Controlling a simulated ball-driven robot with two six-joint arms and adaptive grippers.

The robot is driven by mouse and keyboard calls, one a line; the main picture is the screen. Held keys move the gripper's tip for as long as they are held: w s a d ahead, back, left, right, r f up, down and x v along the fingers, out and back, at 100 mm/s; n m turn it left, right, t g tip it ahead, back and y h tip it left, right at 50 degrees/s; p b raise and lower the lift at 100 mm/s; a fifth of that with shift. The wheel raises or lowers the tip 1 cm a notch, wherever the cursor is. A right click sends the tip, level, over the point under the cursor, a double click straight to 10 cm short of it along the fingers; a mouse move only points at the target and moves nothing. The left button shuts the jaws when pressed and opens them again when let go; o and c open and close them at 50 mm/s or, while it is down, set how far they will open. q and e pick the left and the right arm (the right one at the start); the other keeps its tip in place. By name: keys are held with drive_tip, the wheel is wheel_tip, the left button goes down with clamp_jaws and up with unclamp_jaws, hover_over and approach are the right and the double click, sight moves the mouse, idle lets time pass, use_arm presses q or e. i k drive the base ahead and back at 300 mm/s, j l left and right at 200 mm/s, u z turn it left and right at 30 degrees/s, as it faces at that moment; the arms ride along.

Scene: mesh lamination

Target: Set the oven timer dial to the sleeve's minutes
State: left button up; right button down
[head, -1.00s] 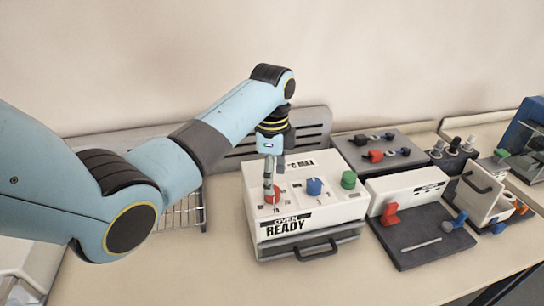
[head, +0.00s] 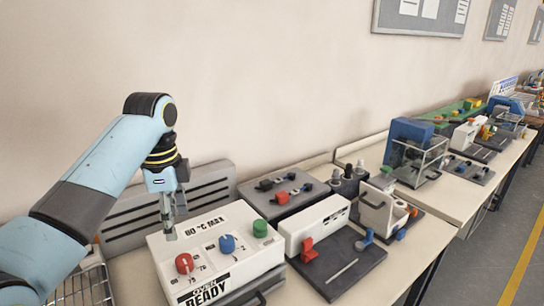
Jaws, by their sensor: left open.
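The white oven box (head: 208,272) stands on the bench at lower left, with "OVEN READY" on its front. On its top are a red dial (head: 184,263) with small printed numbers around it, a blue knob (head: 227,243) and a green knob (head: 260,228). I cannot tell which of the numbers the red dial points at. My left gripper (head: 168,230) is open and points down over the back left of the box, behind the red dial and apart from it. No sleeve can be made out. My right gripper is not in view.
A grey slotted panel (head: 120,213) stands behind the box, and a wire rack (head: 85,290) is at lower left. A dark plate with a white block and red lever (head: 308,248) is close on the right. More fixtures line the bench.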

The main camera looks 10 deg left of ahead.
sight(227, 243)
drive_tip(key=k+l, duration=0.8)
drive_tip(key=k, duration=0.05)
